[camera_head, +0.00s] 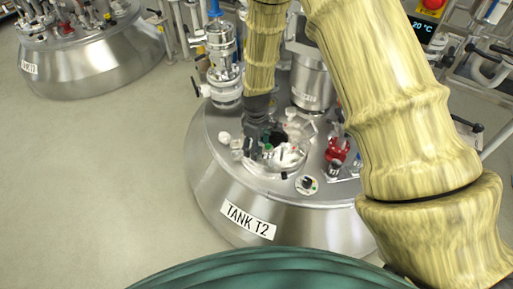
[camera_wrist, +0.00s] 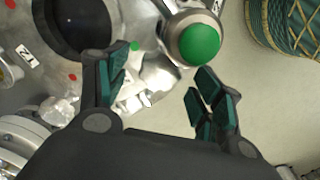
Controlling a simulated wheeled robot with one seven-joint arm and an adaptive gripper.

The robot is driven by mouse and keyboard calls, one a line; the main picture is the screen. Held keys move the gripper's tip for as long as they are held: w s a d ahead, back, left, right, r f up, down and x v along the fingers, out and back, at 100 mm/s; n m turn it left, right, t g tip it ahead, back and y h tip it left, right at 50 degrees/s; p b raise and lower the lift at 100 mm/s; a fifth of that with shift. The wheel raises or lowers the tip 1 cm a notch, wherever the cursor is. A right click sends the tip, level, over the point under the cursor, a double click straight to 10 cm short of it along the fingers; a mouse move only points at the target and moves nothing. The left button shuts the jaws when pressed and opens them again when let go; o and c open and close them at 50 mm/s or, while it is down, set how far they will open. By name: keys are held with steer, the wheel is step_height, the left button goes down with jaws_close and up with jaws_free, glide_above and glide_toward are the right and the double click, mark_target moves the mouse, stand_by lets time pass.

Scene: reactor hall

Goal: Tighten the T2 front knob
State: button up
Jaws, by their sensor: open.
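Tank T2 (camera_head: 206,183) is a steel vessel with a "TANK T2" label on its front. In the wrist view, a metal knob with a round green top (camera_wrist: 198,43) stands beyond my fingertips, nearer the right finger. A small green top (camera_head: 268,148) beside my gripper in the head view looks like the same knob. My gripper (camera_wrist: 160,72) is open, with dark fingers and green pads, and nothing is between them. In the head view my gripper (camera_head: 257,146) is low over the front of the lid; its fingertips are partly lost among the fittings. I cannot tell whether they touch anything.
A dark round opening (camera_wrist: 80,25) lies at upper left in the wrist view. On the lid are a red fitting (camera_head: 337,150), a small black dial (camera_head: 307,184) and a blue-topped valve (camera_head: 221,45). Another tank (camera_head: 90,70) stands at left; open floor lies between.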

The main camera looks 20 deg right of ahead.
steer(key=shift+f, duration=0.5)
steer(key=c, duration=1)
steer(key=shift+s+r+m+p, duration=0.1)
steer(key=shift+r+m+p, duration=0.15)
steer(key=shift+m+p, duration=0.25)
steer(key=shift+f+m+p, duration=0.2)
steer(key=shift+m+p, duration=0.55)
steer(key=shift+m, duration=0.35)
steer(key=o, duration=1)
